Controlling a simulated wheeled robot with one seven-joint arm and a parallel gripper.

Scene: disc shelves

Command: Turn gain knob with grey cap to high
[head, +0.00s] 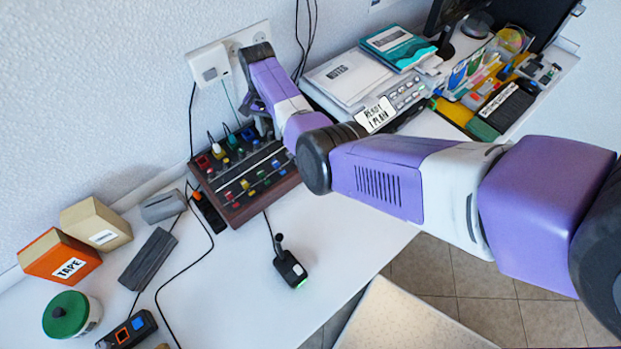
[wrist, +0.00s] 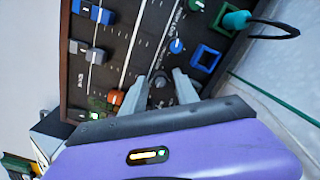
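The control panel (head: 236,205) is a dark box with a brown side, standing on the white desk against the wall. My gripper (head: 262,125) is over its far right part in the head view, where my arm hides the knobs beneath. In the wrist view my gripper (wrist: 159,77) is open, with its two grey fingers pointing at the panel face. A dark knob with a greyish cap (wrist: 160,82) shows between the fingers. Contact with it cannot be made out. A blue-capped knob (wrist: 176,46) is just beyond the fingertips. The knob's pointer and labels are too small to read.
An orange knob (wrist: 115,97) is beside the left finger. A wall outlet (head: 228,52) is behind my gripper.

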